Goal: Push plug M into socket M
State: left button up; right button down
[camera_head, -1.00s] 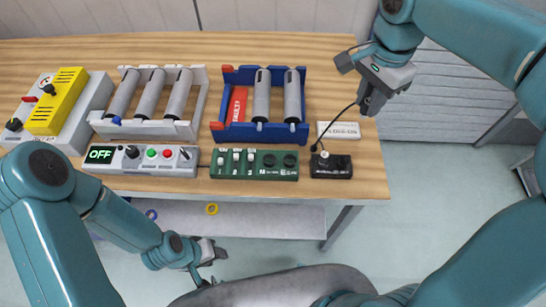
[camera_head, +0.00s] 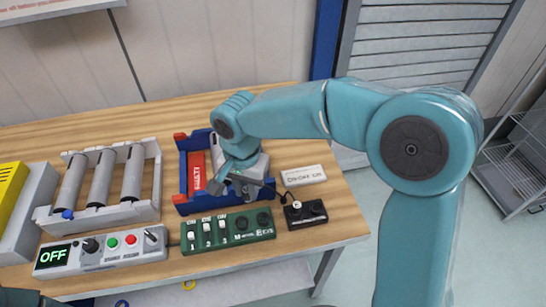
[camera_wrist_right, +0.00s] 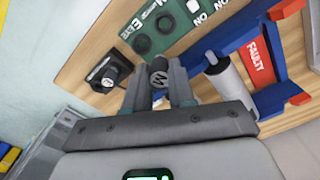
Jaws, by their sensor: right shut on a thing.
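My right gripper (camera_wrist_right: 160,92) is shut on plug M (camera_wrist_right: 158,74), a dark round plug whose end shows an M in the right wrist view. In the head view the right gripper (camera_head: 240,190) is over the front of the blue rack, behind the green panel (camera_head: 196,246). The panel has two dark round sockets; socket M (camera_head: 241,222) is the left one, and it also shows in the right wrist view (camera_wrist_right: 165,22). The plug is apart from the socket. The arm and gripper hide the plug in the head view. My left gripper is out of view.
A black box (camera_head: 316,211) right of the panel has a cable running toward my right gripper. A white rack (camera_head: 152,185) and a control box reading OFF (camera_head: 128,256) stand left.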

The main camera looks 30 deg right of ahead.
jog(key=shift+n, duration=0.4)
jog(key=a+f+b, duration=0.1)
jog(key=f+b, duration=0.1)
jog(key=f, duration=0.1)
jog(key=a+f+b, duration=0.1)
jog(key=f, duration=0.1)
jog(key=shift+s+a+f, duration=0.15)
jog(key=shift+s+a, duration=0.2)
jog(key=shift+f+b, duration=0.35)
jog(key=shift+d+f, duration=0.1)
jog(key=shift+d, duration=0.05)
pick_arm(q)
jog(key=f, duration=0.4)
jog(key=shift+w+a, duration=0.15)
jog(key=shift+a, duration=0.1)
pick_arm(e)
jog(key=shift+a, duration=0.2)
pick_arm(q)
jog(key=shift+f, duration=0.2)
pick_arm(e)
jog(key=shift+d+f, duration=0.1)
jog(key=shift+f, duration=0.1)
pick_arm(q)
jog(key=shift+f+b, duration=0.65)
jog(key=shift+b, duration=0.25)
pick_arm(e)
jog(key=shift+f, duration=0.7)
